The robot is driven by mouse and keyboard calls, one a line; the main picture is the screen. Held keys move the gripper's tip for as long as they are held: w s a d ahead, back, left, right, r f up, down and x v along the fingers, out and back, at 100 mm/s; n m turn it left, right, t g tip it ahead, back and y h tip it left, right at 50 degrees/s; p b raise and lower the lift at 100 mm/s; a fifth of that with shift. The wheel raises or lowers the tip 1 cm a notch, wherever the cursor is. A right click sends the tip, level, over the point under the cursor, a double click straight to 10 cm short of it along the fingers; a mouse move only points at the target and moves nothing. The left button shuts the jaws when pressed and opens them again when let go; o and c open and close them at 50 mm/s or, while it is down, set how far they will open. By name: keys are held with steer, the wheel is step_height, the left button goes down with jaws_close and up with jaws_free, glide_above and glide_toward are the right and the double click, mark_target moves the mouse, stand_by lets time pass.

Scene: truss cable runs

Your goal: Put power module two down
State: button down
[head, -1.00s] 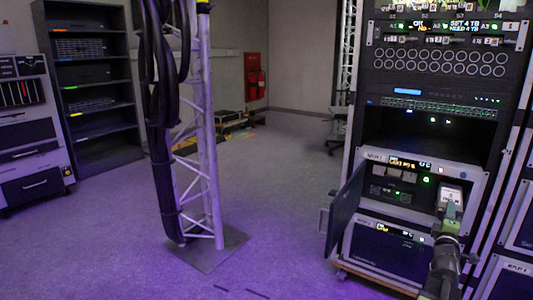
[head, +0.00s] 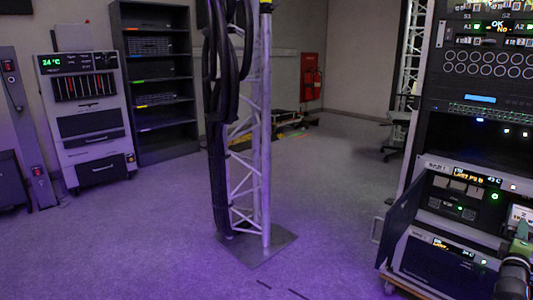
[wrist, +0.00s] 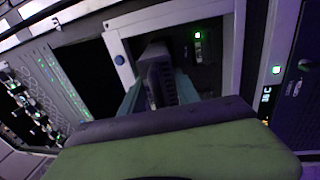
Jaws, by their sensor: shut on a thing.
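Power module two is most likely the dark grey ribbed block (wrist: 160,80) between the teal fingers of my gripper (wrist: 158,92) in the wrist view. My gripper is shut on it. The block is at the opening of a pale-framed rack unit (wrist: 120,58); I cannot tell how deep it sits. In the head view a white labelled face (head: 518,216) shows at the right edge, in front of the lower rack unit (head: 440,196), with my gripper (head: 521,238) at it. Its far end is hidden.
The rack unit's dark door (head: 403,207) stands open to the left. Another unit (head: 440,258) lies below it. A truss tower (head: 250,150) with black cables stands mid-floor on a flat plate (head: 258,248). Shelves (head: 155,80) and a grey cabinet (head: 85,120) stand at left. The floor between is clear.

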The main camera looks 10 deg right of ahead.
steer(key=x, duration=0.4)
steer(key=shift+w+d+f, duration=0.25)
steer(key=shift+d+f, duration=0.05)
steer(key=shift+f, duration=0.05)
steer(key=shift+a, duration=0.1)
steer(key=r+v, duration=0.1)
steer(key=v, duration=0.7)
steer(key=x, duration=0.3)
steer(key=f+x, duration=0.1)
steer(key=x, duration=0.7)
steer(key=shift+f, duration=0.3)
steer(key=b+v, duration=0.3)
steer(key=v, duration=1)
steer(key=w+a+r+y+p, duration=0.2)
steer(key=w+a+r+p, duration=0.5)
steer(key=w+a+p, duration=0.1)
steer(key=w+a+r+t+y+p, duration=0.1)
steer(key=w+a+r+y+p, duration=0.2)
steer(key=w+a+r+p, duration=0.4)
steer(key=w+a+p, duration=0.2)
steer(key=w+p, duration=0.2)
steer(key=p, duration=0.2)
steer(key=shift+w+a, duration=0.35)
